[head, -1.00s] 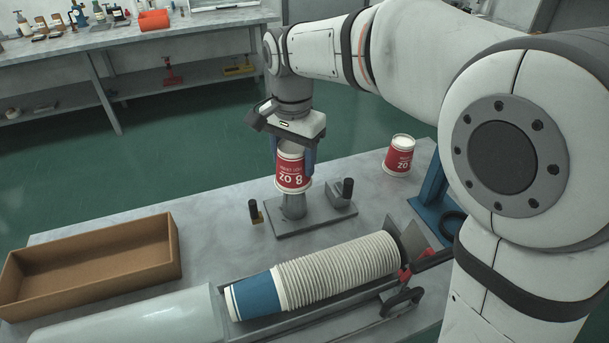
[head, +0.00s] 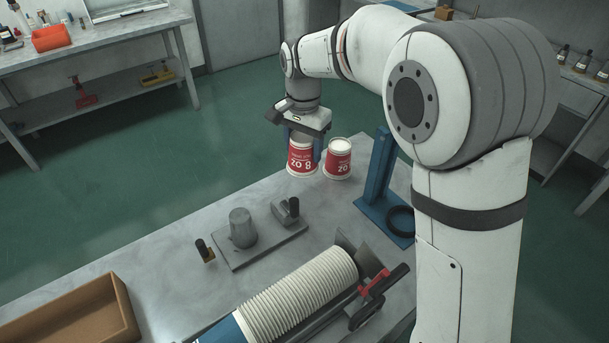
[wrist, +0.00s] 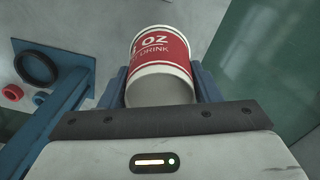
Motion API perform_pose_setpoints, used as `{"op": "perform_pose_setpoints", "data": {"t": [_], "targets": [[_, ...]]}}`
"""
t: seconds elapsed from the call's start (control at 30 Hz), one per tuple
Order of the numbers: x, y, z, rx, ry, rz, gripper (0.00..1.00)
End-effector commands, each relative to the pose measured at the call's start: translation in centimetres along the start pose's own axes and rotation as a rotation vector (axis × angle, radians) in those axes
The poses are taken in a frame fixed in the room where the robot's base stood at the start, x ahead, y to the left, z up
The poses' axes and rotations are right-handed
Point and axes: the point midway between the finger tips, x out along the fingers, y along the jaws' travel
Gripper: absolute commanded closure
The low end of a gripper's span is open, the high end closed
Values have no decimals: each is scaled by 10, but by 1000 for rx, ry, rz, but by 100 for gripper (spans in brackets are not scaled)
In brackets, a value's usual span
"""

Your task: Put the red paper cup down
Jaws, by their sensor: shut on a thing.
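The red paper cup (head: 301,157) is upside down, with white bands and "8 OZ" lettering reading inverted. My gripper (head: 303,146) is shut on it from above, with blue fingers on both sides. The cup is near the table's far edge; I cannot tell whether its lower end touches the table. In the wrist view the held cup (wrist: 160,66) lies between the two fingers (wrist: 160,88). A second red cup (head: 337,160) stands close to its right, also with inverted lettering.
A grey forming fixture (head: 243,229) with a bare post stands nearer on the table (head: 185,275). A blue stand (head: 378,180) with a black ring is at the right. A row of nested white cups (head: 295,297) lies in front, and a cardboard box (head: 75,322) is at lower left.

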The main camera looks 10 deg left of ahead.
Motion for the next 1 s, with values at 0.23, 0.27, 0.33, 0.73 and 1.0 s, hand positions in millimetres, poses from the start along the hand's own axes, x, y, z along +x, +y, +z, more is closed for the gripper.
{"op": "perform_pose_setpoints", "data": {"t": [0.23, 0.27, 0.33, 0.73, 1.0], "targets": [[37, -4, 6, -14, -1, 2, 67], [39, -4, 6, -14, -1, 1, 67], [43, -5, 7, -16, -1, 1, 67], [77, -6, 8, -19, 0, 0, 67], [80, -6, 9, -20, 0, 0, 39]]}}
